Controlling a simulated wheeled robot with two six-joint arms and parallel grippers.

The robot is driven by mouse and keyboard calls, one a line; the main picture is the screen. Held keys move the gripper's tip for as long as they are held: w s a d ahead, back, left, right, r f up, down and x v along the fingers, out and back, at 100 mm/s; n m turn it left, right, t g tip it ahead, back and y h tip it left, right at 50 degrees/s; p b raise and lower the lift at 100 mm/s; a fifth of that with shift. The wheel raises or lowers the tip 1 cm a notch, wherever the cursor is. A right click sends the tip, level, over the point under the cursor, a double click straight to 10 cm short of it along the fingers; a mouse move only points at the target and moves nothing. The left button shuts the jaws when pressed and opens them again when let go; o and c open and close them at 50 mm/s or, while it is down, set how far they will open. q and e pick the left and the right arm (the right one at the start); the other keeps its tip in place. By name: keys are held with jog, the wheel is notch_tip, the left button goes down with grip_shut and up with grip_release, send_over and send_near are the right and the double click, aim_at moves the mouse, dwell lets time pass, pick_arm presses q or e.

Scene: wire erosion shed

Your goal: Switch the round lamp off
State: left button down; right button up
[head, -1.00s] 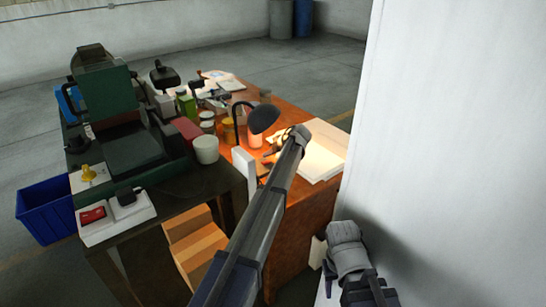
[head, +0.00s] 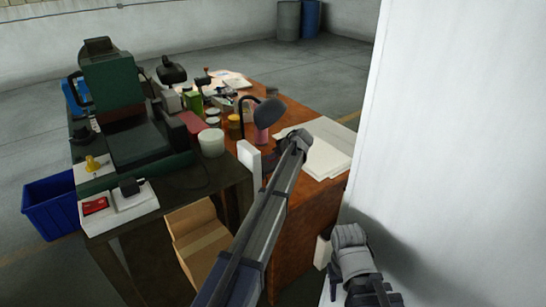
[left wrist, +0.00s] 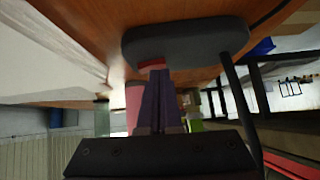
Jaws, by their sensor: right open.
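The round lamp has a dark domed head (head: 270,112) on a thin curved neck and stands on the wooden desk. No glow shows under it. In the left wrist view its dark rounded base (left wrist: 190,42) carries a red switch (left wrist: 150,63). My left gripper (left wrist: 157,75) has its fingers together, with the tips at the red switch; contact is hard to tell. In the head view my left arm reaches over the desk and largely hides the lamp base. My right gripper (head: 350,238) is open and empty, low beside the white wall; its fingertips are hard to make out.
White papers (head: 315,158) lie right of the lamp. A pink cylinder (head: 261,134) and several jars stand close by it. A green machine (head: 120,120) stands on the dark table at left, with a blue crate (head: 50,205) beside it. A tall white surface (head: 450,150) closes off the right.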

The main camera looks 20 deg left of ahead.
pick_arm(q)
jog(key=shift+d+f, duration=0.1)
jog(key=shift+d, duration=0.05)
jog(key=shift+w+d, duration=0.5)
jog(key=shift+w, duration=0.1)
pick_arm(e)
jog(key=shift+r, duration=0.1)
pick_arm(q)
jog(key=shift+w+a+r+p, duration=0.1)
jog(key=shift+r+p, duration=0.45)
jog(key=shift+p, duration=0.15)
jog(key=r+p, duration=0.4)
jog(key=shift+d+r, duration=0.2)
jog(key=shift+d, duration=0.2)
jog(key=p+v, duration=0.6)
jog(key=v, duration=0.2)
jog(key=shift+d, duration=0.55)
pick_arm(e)
notch_tip(320, 180, up, 11)
jog(key=d, duration=0.1)
jog(key=shift+d, duration=0.4)
